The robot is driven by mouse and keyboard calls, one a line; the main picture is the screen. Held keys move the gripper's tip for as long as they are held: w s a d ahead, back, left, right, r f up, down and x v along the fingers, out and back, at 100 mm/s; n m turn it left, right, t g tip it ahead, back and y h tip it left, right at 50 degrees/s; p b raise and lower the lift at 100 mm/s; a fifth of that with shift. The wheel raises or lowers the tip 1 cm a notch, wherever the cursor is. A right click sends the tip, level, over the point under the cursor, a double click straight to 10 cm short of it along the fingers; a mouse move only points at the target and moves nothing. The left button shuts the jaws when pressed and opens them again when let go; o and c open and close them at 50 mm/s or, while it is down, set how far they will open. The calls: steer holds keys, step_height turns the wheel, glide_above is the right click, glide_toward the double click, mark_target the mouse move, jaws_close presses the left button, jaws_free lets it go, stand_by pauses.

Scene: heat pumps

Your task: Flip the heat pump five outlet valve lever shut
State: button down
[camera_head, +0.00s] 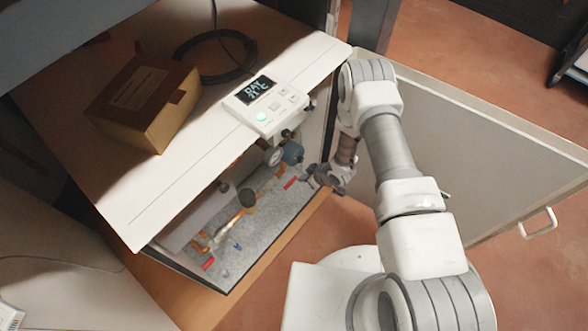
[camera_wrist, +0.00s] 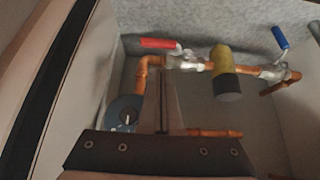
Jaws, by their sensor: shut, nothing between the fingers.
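The heat pump cabinet (camera_head: 290,215) stands open, with its pipework inside. In the wrist view a red valve lever (camera_wrist: 159,43) sits on a copper pipe at the top, lying roughly along the pipe. A blue valve lever (camera_wrist: 280,37) stands tilted off the pipe at the upper right. I see no label telling which is the outlet valve. In the head view red levers show near the front (camera_head: 208,263) and farther back (camera_head: 290,183). My gripper (camera_wrist: 161,80) is shut and empty, its tips just below the red lever; it also shows at the cabinet opening (camera_head: 312,177).
A yellow and black cylinder (camera_wrist: 226,70) sits on the pipe between the levers. A round gauge (camera_wrist: 125,112) is left of my fingers. The open door (camera_head: 500,170) stands right of my arm. A controller (camera_head: 266,108) and a cardboard box (camera_head: 145,100) rest on top.

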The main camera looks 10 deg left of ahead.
steer(key=shift+w+f, duration=0.1)
steer(key=shift+w, duration=0.25)
steer(key=b, duration=0.4)
glide_toward(292, 179)
steer(key=a+f, duration=0.4)
steer(key=shift+w+a+f+b, duration=0.3)
steer(key=shift+w+f, duration=0.2)
steer(key=shift+w, duration=0.2)
